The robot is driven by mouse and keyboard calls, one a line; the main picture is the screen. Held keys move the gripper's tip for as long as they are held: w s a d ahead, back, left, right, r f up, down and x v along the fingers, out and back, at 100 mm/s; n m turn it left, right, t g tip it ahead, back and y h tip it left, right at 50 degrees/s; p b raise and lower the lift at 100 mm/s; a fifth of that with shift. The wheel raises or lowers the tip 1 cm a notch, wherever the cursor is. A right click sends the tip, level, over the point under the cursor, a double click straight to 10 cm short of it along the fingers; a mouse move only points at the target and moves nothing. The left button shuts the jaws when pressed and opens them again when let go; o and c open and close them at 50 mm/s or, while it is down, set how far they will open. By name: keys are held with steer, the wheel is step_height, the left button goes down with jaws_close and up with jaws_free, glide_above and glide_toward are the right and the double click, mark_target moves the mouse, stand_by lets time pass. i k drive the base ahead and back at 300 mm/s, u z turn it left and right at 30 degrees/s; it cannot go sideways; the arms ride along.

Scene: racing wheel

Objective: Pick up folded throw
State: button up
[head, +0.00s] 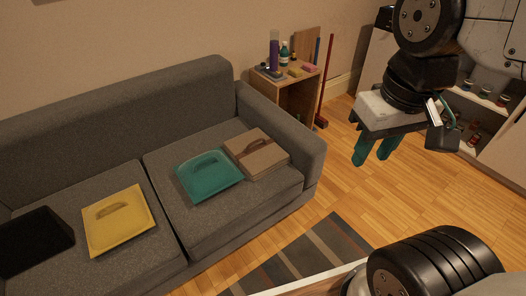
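A brown folded throw (258,154) with a darker band and a handle-like strap lies flat on the right seat of the grey sofa (225,215), close to the right armrest. My gripper (373,156) hangs in the air at the upper right, to the right of the sofa and well apart from the throw. Its two teal fingers point down, with a gap between them and nothing held.
A teal tray-like item (208,177) lies just left of the throw. A yellow one (118,219) and a black one (32,243) lie farther left. A wooden side table (292,98) with bottles stands behind the armrest. A striped rug (310,258) lies in front.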

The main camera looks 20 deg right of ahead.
mark_target(258, 155)
steer(key=z, duration=0.55)
steer(key=i, duration=1.35)
steer(key=u, duration=1.2)
